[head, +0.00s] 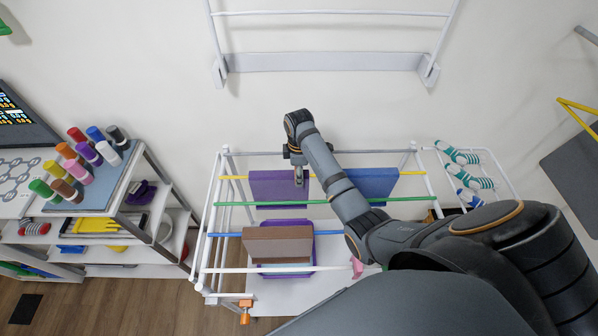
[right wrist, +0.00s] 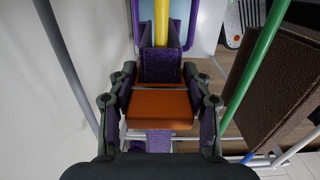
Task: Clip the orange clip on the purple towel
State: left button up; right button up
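The purple towel (head: 268,188) hangs over the yellow bar of the white drying rack in the head view. It also shows in the right wrist view (right wrist: 160,66), with the yellow bar running into it. My right gripper (head: 298,178) is over the right part of this towel. In the right wrist view my right gripper (right wrist: 160,88) has its fingers closed against both sides of an orange clip (right wrist: 160,108). Purple cloth shows beyond and below the clip. I cannot tell whether the clip grips the cloth. My left gripper is not in view.
A blue towel (head: 372,184) hangs to the right on the same bar. A brown towel (head: 278,242) hangs nearer, above a purple basket (head: 302,262). Another orange clip (head: 245,311) is at the rack's front left corner, a pink clip (head: 357,267) near my arm. Shelves stand left.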

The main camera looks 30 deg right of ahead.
jog(key=o, duration=0.5)
jog(key=shift+c, duration=0.2)
notch_tip(320, 180, up, 8)
jog(key=shift+f, duration=0.2)
dwell(0.5)
